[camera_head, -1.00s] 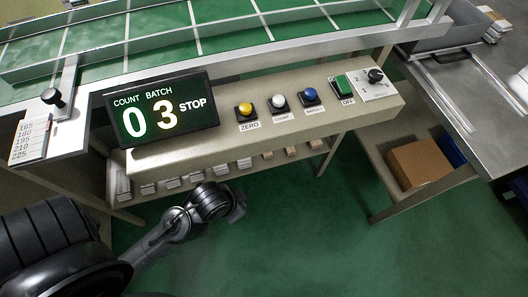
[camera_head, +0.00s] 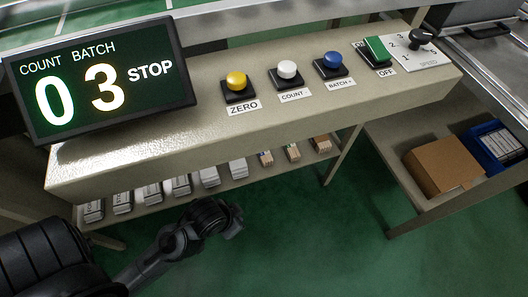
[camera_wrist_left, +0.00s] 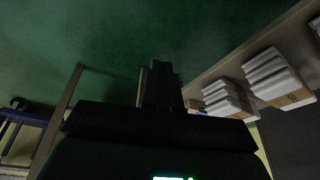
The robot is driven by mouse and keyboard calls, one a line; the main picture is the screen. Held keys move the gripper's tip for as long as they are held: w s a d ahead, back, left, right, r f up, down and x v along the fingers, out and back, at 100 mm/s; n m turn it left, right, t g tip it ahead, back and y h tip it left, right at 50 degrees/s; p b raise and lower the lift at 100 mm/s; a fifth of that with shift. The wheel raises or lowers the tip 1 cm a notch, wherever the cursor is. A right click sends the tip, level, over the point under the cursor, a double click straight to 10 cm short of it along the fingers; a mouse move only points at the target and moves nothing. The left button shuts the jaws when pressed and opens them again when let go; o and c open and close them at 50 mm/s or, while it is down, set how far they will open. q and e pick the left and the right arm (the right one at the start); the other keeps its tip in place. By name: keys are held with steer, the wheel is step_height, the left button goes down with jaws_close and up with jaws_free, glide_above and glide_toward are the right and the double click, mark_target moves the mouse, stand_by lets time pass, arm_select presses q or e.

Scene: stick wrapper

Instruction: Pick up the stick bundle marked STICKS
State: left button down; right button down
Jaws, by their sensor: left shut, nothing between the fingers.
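A row of several small wrapped bundles lies on the low shelf under the control panel in the head view. The left and middle ones look mostly white, such as this white bundle (camera_head: 209,176); the right ones are brown-ended, such as this brown-ended bundle (camera_head: 266,158). Their print is too small for me to tell which is marked STICKS. White bundles (camera_wrist_left: 274,78) also show at the right of the left wrist view. My left gripper (camera_wrist_left: 161,84) is shut and empty, apart from the bundles. In the head view its arm reaches below the shelf front. My right gripper is not in view.
The control panel (camera_head: 300,115) overhangs the low shelf (camera_head: 240,183). It carries a display (camera_head: 100,80) reading 0, 3 and STOP, several buttons and a speed knob. A cardboard box (camera_head: 443,165) and blue bin (camera_head: 497,145) stand at right. Green floor (camera_head: 300,240) is clear.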

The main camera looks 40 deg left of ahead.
arm_select(q)
steer(key=c, duration=1.8)
jaws_free()
steer(key=shift+a, duration=0.1)
steer(key=shift+o, duration=1.2)
steer(key=shift+w, duration=0.1)
steer(key=o, duration=1.1)
